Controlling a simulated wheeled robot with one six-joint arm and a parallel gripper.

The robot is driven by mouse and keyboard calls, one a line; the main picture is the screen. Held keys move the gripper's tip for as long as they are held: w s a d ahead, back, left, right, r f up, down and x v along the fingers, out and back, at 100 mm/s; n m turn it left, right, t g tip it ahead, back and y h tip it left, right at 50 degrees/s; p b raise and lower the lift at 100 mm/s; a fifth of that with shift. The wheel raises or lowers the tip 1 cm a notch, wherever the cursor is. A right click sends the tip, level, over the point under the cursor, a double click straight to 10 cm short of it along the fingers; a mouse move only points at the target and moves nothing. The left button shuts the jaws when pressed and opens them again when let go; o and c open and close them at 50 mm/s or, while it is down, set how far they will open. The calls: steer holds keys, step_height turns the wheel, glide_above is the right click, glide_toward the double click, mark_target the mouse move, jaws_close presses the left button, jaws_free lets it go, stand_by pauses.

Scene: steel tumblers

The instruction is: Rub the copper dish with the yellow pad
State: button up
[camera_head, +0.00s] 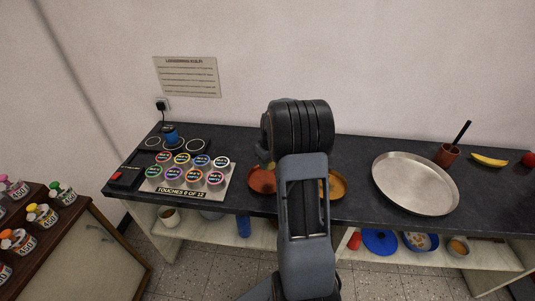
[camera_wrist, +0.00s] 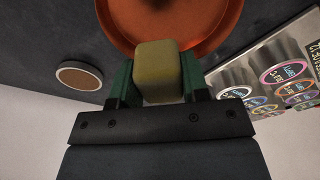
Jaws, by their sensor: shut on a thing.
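My gripper (camera_wrist: 157,74) is shut on the yellow pad (camera_wrist: 157,70), a small block between its green fingers in the wrist view. The copper dish (camera_wrist: 216,28) fills the top of that view, and the pad overlaps its near rim. I cannot tell whether they touch. A dark patch lies in the dish at the picture's top edge. In the head view the copper dish (camera_head: 261,181) is reddish and stands left of my arm, which partly covers it. A more orange dish (camera_head: 338,185) shows right of my arm. My gripper is mostly hidden there.
A board with round colourful labels (camera_head: 186,171) lies left of the copper dish. A small round white-rimmed item (camera_wrist: 80,75) shows in the wrist view. A large steel tray (camera_head: 414,183), brown cup (camera_head: 446,155) and banana (camera_head: 489,160) are to the right on the dark counter.

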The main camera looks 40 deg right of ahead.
steer(key=shift+r+p, duration=0.45)
steer(key=shift+r, duration=0.6)
